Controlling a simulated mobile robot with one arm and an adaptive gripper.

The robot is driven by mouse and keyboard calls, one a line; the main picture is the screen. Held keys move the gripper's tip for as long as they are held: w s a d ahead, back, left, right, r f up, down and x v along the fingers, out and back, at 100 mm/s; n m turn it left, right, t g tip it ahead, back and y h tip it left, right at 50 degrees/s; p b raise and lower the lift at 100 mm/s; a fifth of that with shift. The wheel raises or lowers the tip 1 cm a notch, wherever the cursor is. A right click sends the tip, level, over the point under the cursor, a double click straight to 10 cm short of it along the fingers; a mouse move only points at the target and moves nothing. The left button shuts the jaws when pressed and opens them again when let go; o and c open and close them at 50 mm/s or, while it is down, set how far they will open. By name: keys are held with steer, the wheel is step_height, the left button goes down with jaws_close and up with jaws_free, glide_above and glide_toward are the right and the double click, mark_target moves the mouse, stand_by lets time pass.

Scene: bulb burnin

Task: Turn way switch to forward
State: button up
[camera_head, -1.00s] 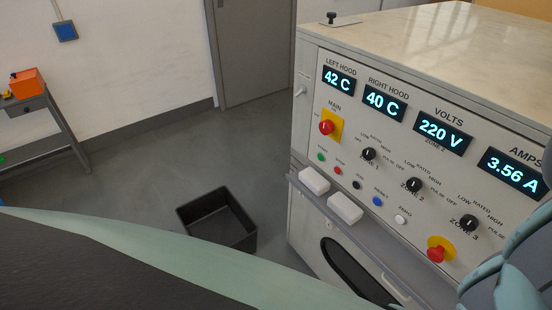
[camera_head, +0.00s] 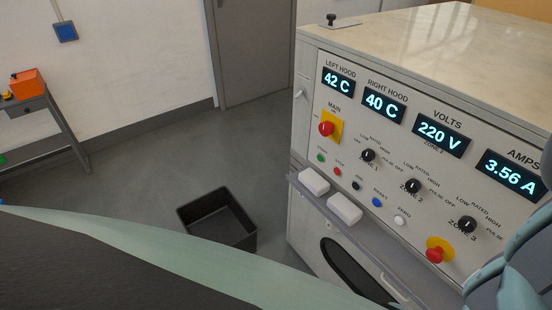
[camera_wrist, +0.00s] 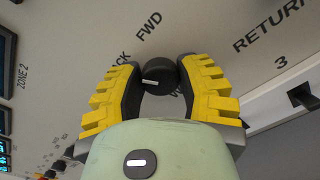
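The way switch (camera_wrist: 158,80) is a black round knob with a white pointer line, seen in the wrist view on a pale panel. The label FWD is above it and a partly covered label ending in CK is at its upper left. The white line lies nearly level on the left part of the knob. My gripper (camera_wrist: 159,63) has its two yellow-ribbed fingers on either side of the knob, their dark pads appearing to touch it. Another label below the knob is mostly hidden. The head view does not show the switch or the fingertips.
The cabinet (camera_head: 310,120) carries lit displays, zone knobs and a red emergency button (camera_head: 435,255). Two white blocks rest on its ledge (camera_head: 375,235). A black bin (camera_head: 217,218) stands on the floor. A RETURN label and a dark knob (camera_wrist: 303,95) are right of my gripper.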

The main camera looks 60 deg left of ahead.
jaws_close()
steer(key=shift+a+f+b, duration=0.1)
steer(key=shift+f+b, duration=0.2)
steer(key=shift+b, duration=0.9)
steer(key=shift+f+m+b, duration=0.1)
steer(key=shift+m+b, duration=0.2)
steer(key=shift+b, duration=0.25)
steer(key=m+b, duration=0.1)
steer(key=b, duration=0.3)
steer(key=shift+m, duration=0.4)
steer(key=m, duration=0.3)
steer(key=shift+r, duration=0.35)
steer(key=m+p, duration=0.1)
steer(key=m, duration=0.3)
steer(key=shift+r, duration=0.1)
steer(key=shift+m+p, duration=0.55)
steer(key=shift+m, duration=0.65)
